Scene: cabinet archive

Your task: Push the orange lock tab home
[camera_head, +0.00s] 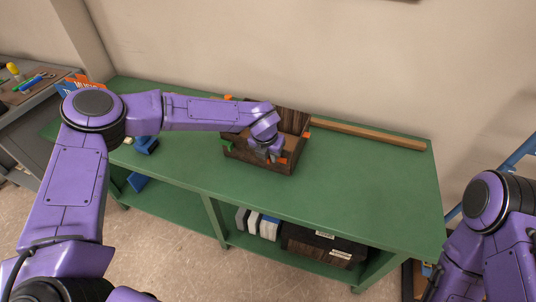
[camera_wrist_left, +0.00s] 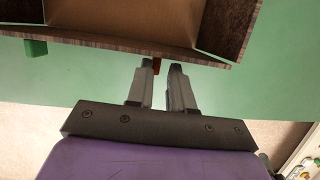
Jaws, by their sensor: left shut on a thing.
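A dark wood-grain box (camera_head: 260,161) with an open top stands on the green table, its inside light brown in the left wrist view (camera_wrist_left: 120,20). A small orange-red tab (camera_wrist_left: 157,65) shows at the near wall of the box, at the fingertips; an orange piece shows there in the head view (camera_head: 283,161). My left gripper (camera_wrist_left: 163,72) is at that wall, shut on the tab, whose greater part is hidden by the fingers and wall. My right arm shows at the right, but its gripper is out of view.
A green tab (camera_head: 227,145) sticks out at the box's left side. A long wooden strip (camera_head: 370,135) lies along the table's back edge. The green table (camera_head: 350,185) is clear to the right. Blue items (camera_head: 146,145) stand at the left; binders and dark boxes (camera_head: 320,245) fill the shelf below.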

